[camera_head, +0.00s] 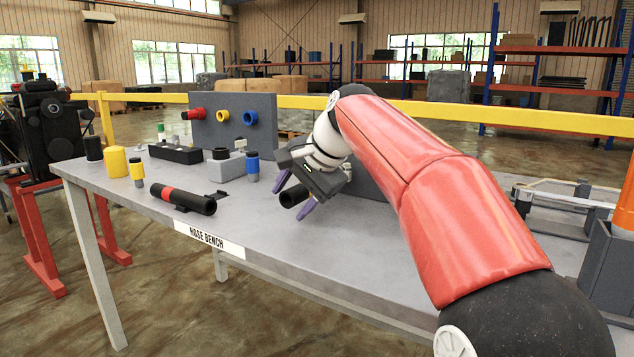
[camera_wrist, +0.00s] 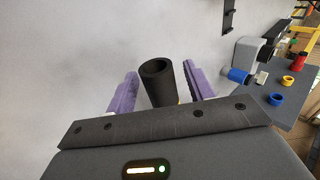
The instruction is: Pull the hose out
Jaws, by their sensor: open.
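My gripper (camera_head: 294,195) is open over the bench, with its two purple fingers apart. A short black hose end (camera_head: 291,198) lies between the fingers; in the wrist view the hose (camera_wrist: 157,84) stands between them with its open mouth showing. The hose's other end is hidden by my gripper. A second black hose piece with a red band (camera_head: 174,194) lies in a holder on the bench, left of my gripper.
The grey bench (camera_head: 270,235) is clear in front. An upright grey panel (camera_head: 275,110) with red, yellow and blue ports stands behind.

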